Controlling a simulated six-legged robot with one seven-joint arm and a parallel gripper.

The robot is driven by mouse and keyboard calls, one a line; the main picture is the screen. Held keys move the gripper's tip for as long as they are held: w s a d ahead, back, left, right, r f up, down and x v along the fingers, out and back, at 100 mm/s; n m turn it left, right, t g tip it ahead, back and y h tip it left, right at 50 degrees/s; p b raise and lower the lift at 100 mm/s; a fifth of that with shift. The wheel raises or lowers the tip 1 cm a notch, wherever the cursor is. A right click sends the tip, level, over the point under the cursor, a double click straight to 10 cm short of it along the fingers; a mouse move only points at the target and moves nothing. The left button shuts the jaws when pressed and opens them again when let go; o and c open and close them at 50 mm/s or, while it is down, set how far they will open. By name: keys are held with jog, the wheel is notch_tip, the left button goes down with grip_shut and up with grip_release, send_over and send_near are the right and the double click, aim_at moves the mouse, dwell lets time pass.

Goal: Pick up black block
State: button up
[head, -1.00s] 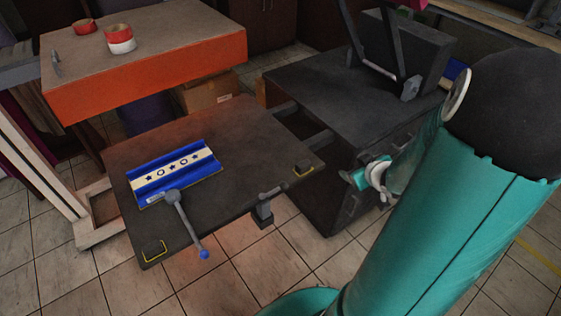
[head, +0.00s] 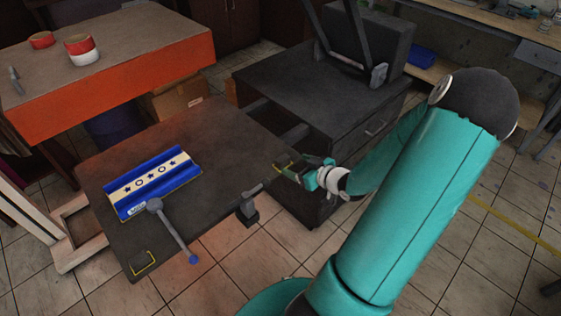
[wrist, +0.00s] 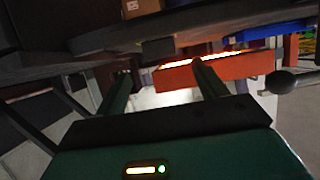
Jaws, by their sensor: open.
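The black block is a small dark shape at the right corner of the dark table (head: 235,135), by a yellow corner mark. In the head view my gripper is right at that corner and mostly hides the block. In the wrist view a small dark block (wrist: 157,47) shows at the table edge, ahead of the fingers and between their lines. My gripper (head: 287,170) is open, its two fingers apart with nothing between them in the wrist view (wrist: 163,80). I cannot tell whether a finger touches the block.
A blue and cream starred tray (head: 153,182) lies on the table. A second yellow mark (head: 143,263) is at the front left corner. A dark cabinet (head: 330,85) stands behind; an orange-sided table (head: 120,85) is back left.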

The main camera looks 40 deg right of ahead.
aim_at(285, 160)
jog(key=x, duration=0.7)
jog(key=shift+w, duration=0.1)
jog(key=c, duration=1.1)
